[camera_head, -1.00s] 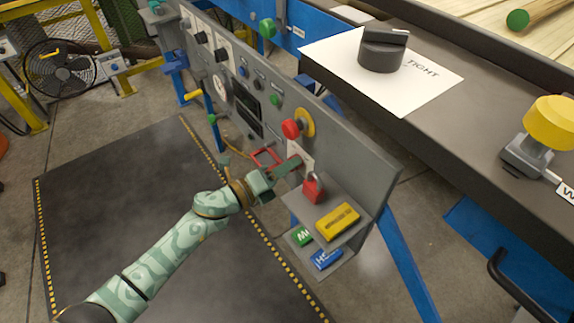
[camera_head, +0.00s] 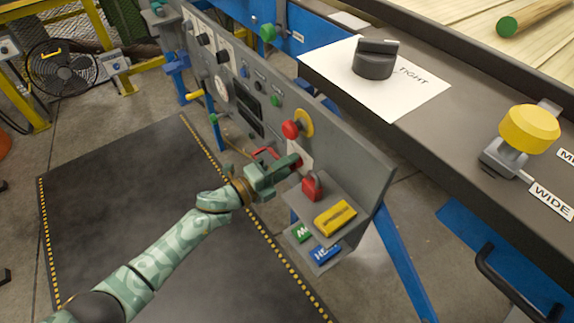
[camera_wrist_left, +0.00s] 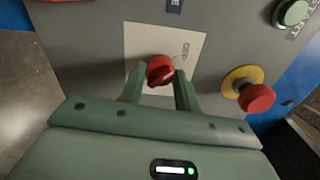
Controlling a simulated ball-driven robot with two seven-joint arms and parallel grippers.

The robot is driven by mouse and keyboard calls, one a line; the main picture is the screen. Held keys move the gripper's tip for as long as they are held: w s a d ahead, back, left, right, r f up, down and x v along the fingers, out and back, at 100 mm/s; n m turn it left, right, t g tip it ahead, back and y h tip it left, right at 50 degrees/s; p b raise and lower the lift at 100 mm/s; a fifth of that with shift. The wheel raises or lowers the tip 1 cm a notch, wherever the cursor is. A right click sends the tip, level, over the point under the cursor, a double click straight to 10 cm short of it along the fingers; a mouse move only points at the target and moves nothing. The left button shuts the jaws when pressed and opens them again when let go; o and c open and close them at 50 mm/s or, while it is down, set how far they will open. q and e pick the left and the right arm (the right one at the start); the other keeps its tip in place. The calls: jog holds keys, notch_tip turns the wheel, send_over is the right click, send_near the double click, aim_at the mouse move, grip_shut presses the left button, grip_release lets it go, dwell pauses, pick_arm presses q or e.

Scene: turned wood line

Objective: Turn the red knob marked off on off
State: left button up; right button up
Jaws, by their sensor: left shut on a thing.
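The red knob (camera_wrist_left: 160,68) sits on a white plate (camera_wrist_left: 188,45) on the grey panel. Lettering on the plate shows to the right of the knob, rotated and hard to read. In the left wrist view the two green fingers of my left gripper (camera_wrist_left: 161,84) are on either side of the knob, shut on it. In the head view my left gripper (camera_head: 284,171) reaches the panel from the left and mostly hides the knob. My right gripper is not in view.
A red mushroom button (camera_head: 291,129) with a yellow collar is close above the knob. A red padlock (camera_head: 312,188) and a yellow block (camera_head: 335,217) are to the lower right on a shelf. A black dial (camera_head: 375,60) stands on the bench behind.

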pick_arm(q)
jog(key=shift+a+f, duration=0.1)
jog(key=o, duration=1)
jog(key=p+v, duration=0.4)
jog(key=v, duration=1.2)
jog(key=shift+s+a, duration=0.1)
jog(key=shift+a, duration=0.05)
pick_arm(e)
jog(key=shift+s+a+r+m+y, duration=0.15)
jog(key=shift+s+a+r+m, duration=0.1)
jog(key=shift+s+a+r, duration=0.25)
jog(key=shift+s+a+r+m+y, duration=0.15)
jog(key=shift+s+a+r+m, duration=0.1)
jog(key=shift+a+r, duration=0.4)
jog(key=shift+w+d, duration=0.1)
